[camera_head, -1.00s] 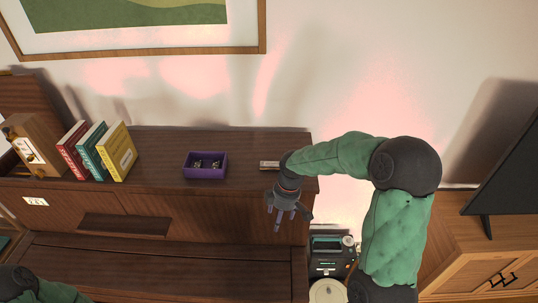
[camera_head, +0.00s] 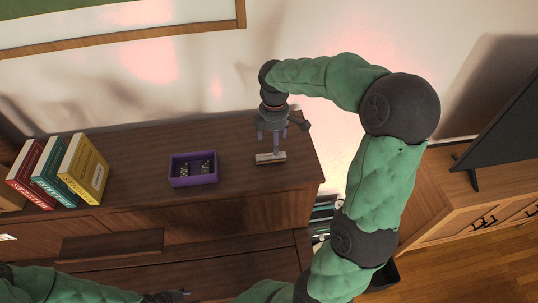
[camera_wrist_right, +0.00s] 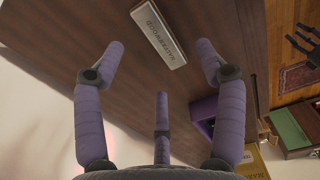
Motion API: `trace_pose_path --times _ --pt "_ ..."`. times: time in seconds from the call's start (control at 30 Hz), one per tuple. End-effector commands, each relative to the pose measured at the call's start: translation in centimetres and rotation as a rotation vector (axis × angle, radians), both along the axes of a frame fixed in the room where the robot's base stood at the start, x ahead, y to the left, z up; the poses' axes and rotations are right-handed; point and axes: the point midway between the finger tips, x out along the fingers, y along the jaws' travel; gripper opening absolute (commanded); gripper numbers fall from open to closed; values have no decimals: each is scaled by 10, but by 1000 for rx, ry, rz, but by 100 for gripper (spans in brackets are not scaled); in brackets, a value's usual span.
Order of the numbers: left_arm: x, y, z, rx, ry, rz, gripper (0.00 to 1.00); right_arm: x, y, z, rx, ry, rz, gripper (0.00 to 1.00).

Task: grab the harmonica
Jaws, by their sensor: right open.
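The harmonica (camera_head: 270,158) is a small pale bar lying flat on top of the dark wooden piano, near its right end. In the right wrist view the harmonica (camera_wrist_right: 158,38) shows a light face with dark lettering, just beyond the fingertips. My right gripper (camera_head: 273,138) hangs over it with fingers pointing down. In the right wrist view this gripper (camera_wrist_right: 160,55) is open and empty, its fingers spread to either side of the harmonica. My left gripper (camera_wrist_right: 304,46) shows small at the right wrist view's edge, its dark fingers apart and away from the harmonica.
A purple box (camera_head: 194,182) with small dark items stands left of the harmonica. Several upright books (camera_head: 83,170) stand further left on the piano top (camera_head: 135,150). The wall rises behind. A wooden cabinet (camera_head: 440,215) with a dark screen (camera_head: 500,125) is at right.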

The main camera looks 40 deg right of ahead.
Motion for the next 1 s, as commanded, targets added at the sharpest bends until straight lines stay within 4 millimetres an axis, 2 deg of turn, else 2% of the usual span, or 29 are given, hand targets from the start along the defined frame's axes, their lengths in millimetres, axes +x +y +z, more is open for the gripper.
trace_pose_path --times 0.1,0.37,0.67,0.97,1.0 --pt "1 0 2 0 -2 1 40 0 0 -16 1 3 -1 71" --pt "1 0 5 1 -3 1 40 1 0 -33 0 2 0 71" --pt "1 0 14 1 -3 1 40 4 0 -71 1 2 0 71" --pt "1 0 14 1 -3 1 40 4 0 -76 1 0 0 71" --pt "1 0 14 1 -3 1 40 4 0 -76 1 0 0 63"
